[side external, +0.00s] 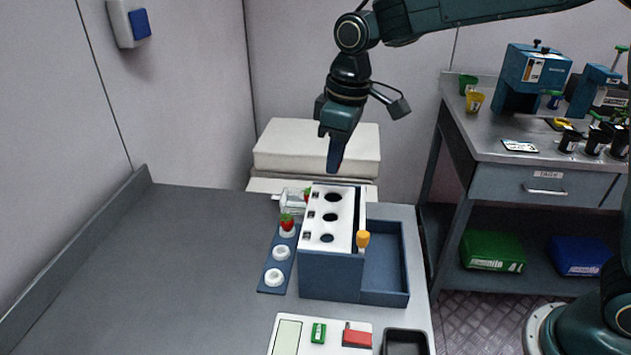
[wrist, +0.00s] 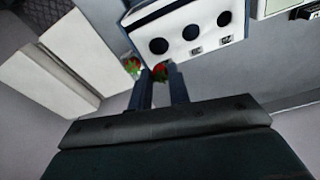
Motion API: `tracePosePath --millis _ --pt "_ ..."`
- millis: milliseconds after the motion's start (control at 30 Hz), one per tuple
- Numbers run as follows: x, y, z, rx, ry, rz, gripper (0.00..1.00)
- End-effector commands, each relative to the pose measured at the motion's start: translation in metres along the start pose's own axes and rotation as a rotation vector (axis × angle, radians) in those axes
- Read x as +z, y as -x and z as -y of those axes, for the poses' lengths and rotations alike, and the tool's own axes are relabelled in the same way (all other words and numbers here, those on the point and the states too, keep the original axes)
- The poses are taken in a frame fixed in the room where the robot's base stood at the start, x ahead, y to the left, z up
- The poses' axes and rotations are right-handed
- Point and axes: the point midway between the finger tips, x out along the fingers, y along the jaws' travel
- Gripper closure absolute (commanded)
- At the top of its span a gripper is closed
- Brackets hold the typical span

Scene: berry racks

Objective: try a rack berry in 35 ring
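A blue rack strip (side external: 264,287) with several white rings lies left of a blue box (side external: 330,275). A red berry with a green top (side external: 287,222) sits on its far ring. Another red berry (side external: 307,194) shows partly behind the box. The box's white top (side external: 318,218) has three round holes with small labels, too small to read; it also shows in the wrist view (wrist: 174,31). My gripper (side external: 334,170) hangs above and behind the box, pointing down. In the wrist view its fingers (wrist: 158,72) are apart, with a red berry (wrist: 160,73) seen in the gap, apparently beyond them.
A blue tray (side external: 404,297) adjoins the box's right side, with an orange-topped item (side external: 362,239) at the box edge. A white block (side external: 318,146) stands behind. A scale (side external: 290,337) and dark bin (side external: 404,342) lie in front. The table's left is clear.

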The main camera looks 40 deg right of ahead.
Motion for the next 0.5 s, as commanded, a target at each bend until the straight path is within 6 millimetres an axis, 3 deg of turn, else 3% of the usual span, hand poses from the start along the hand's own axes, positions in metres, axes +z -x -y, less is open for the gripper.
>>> tracePosePath --millis 500 --pt "0.003 -0.019 0.001 -0.001 0.000 0.003 0.86"
